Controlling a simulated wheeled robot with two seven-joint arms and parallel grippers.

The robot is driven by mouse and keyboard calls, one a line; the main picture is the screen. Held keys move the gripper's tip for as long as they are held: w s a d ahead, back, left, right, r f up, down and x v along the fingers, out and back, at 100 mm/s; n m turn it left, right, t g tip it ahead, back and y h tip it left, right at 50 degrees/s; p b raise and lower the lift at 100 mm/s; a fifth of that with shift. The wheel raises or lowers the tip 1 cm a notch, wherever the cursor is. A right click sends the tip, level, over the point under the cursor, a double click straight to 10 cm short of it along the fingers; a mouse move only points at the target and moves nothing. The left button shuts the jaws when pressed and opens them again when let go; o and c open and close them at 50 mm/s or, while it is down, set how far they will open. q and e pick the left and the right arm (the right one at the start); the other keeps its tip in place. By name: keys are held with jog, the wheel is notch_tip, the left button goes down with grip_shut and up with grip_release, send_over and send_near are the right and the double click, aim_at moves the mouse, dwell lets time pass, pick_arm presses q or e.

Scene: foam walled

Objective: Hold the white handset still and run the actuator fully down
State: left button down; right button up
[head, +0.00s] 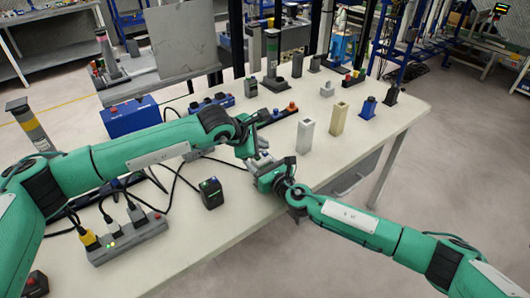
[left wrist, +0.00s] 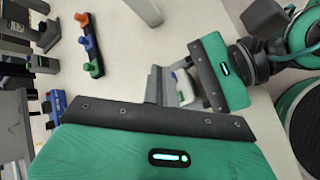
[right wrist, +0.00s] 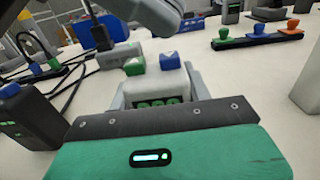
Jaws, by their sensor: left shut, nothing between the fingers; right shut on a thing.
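The white handset (right wrist: 163,92) is clamped in my right gripper (right wrist: 158,100). It has a green display on its face and a green and a blue button on top in the right wrist view. The handset (left wrist: 186,86) also shows in the left wrist view, between the right fingers. I cannot tell which of the upright columns is the actuator.
A black button box (head: 210,194) and a grey power strip (head: 127,238) with cables lie left on the table (head: 235,225). A blue box (head: 130,118) stands behind. Pale blocks (head: 305,136) (head: 339,118) stand right, near a button strip (head: 277,115).

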pick_arm(q)
jog(key=shift+r, duration=0.2)
notch_tip(320, 180, up, 5)
jog(key=shift+f, duration=0.1)
dwell(0.6)
dwell(0.4)
pick_arm(e)
jog(key=o, duration=1.1)
jog(key=shift+s, duration=0.1)
